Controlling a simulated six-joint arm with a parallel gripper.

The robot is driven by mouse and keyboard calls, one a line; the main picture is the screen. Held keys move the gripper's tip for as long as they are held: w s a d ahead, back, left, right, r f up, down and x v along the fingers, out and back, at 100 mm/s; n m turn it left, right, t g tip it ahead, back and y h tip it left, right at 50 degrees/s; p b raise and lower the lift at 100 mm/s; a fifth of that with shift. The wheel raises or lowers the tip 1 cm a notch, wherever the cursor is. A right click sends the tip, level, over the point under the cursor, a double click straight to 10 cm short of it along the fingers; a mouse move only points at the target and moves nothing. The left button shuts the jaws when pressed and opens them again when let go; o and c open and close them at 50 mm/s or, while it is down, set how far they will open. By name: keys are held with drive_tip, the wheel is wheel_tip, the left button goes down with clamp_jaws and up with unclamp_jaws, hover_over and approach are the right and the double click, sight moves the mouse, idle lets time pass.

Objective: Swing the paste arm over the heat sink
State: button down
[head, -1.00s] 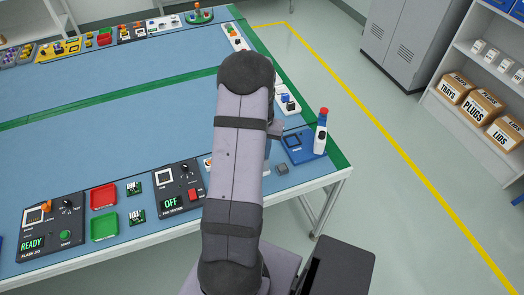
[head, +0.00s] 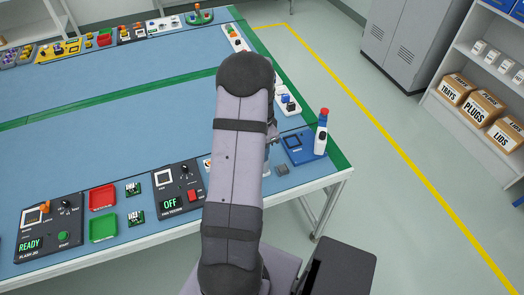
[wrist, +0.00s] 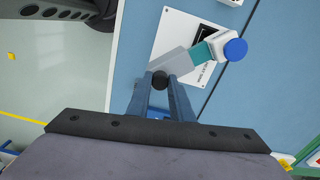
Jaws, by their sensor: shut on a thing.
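My gripper (wrist: 161,88) is shut on a black round knob (wrist: 160,78) at the near end of the paste arm (wrist: 172,65). The paste arm is a grey bar with a teal section, running up and right in the wrist view to a white block with a blue round cap (wrist: 235,49). It lies over a white plate (wrist: 174,37) with a dark square (wrist: 204,32), partly covered by the arm. I cannot tell whether this square is the heat sink. In the head view my own arm hides most of the gripper and the paste arm.
A fan tester (head: 178,187), red and green trays (head: 103,228) and a flash station (head: 48,228) line the near edge.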

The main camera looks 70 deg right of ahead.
drive_tip(key=shift+m, duration=0.3)
drive_tip(key=c, duration=1.6)
unclamp_jaws()
drive_tip(key=shift+o, duration=0.2)
drive_tip(key=shift+r, duration=0.15)
drive_tip(key=shift+r+b, duration=1.05)
drive_tip(key=shift+r, duration=2.55)
